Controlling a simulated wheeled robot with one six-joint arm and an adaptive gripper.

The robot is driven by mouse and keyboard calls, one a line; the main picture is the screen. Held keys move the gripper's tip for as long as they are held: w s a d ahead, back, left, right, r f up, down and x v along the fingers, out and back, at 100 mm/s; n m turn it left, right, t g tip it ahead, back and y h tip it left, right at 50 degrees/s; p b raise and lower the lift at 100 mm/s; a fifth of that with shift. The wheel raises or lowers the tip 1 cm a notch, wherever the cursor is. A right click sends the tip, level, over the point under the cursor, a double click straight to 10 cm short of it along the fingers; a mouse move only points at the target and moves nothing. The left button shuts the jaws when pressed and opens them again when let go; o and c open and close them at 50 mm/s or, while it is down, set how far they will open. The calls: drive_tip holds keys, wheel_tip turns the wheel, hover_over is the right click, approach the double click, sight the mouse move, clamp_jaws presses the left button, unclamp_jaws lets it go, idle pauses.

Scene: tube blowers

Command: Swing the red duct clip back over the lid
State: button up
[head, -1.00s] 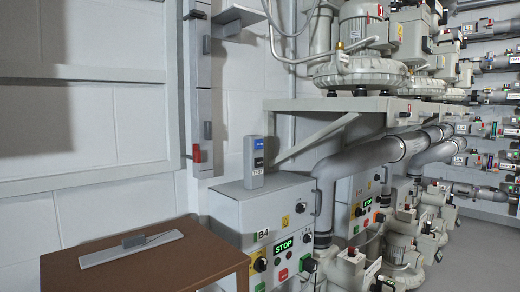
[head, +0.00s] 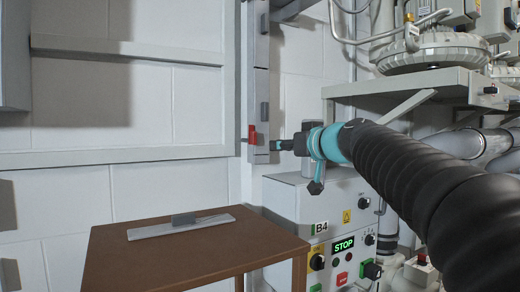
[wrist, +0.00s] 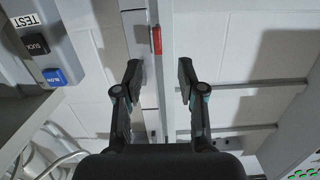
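The red duct clip (head: 252,133) sits at the front of the tall grey wall duct (head: 261,75), low on it. It also shows in the wrist view (wrist: 156,40), ahead of the gap between my fingers. A grey strip (wrist: 138,38), probably the duct's lid, runs beside it; whether the clip lies across it I cannot tell. My gripper (head: 277,145) is just right of the clip in the head view. In the wrist view my gripper (wrist: 158,70) is open and empty, its two fingers apart, and no contact with the clip shows.
A brown table (head: 150,263) holds a grey strip with a handle (head: 183,219). The B4 control cabinet (head: 338,205) stands right of it, below my arm. A grey box marked TEST (wrist: 30,40) is at the wrist view's left. Pipes and a shelf (head: 440,82) lie right.

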sight(255, 135)
drive_tip(key=shift+t+y, duration=0.3)
drive_tip(key=shift+t, duration=0.2)
drive_tip(key=p+x, duration=0.1)
drive_tip(key=x, duration=0.4)
drive_tip(key=r+p+x, duration=0.1)
drive_tip(key=p+x, duration=0.1)
drive_tip(key=x, duration=0.3)
drive_tip(key=r+p+x, duration=0.1)
drive_tip(key=x, duration=0.5)
drive_tip(key=shift+w+d+p, duration=0.25)
drive_tip(key=shift+d+p, duration=0.05)
drive_tip(key=shift+p, duration=0.05)
clamp_jaws()
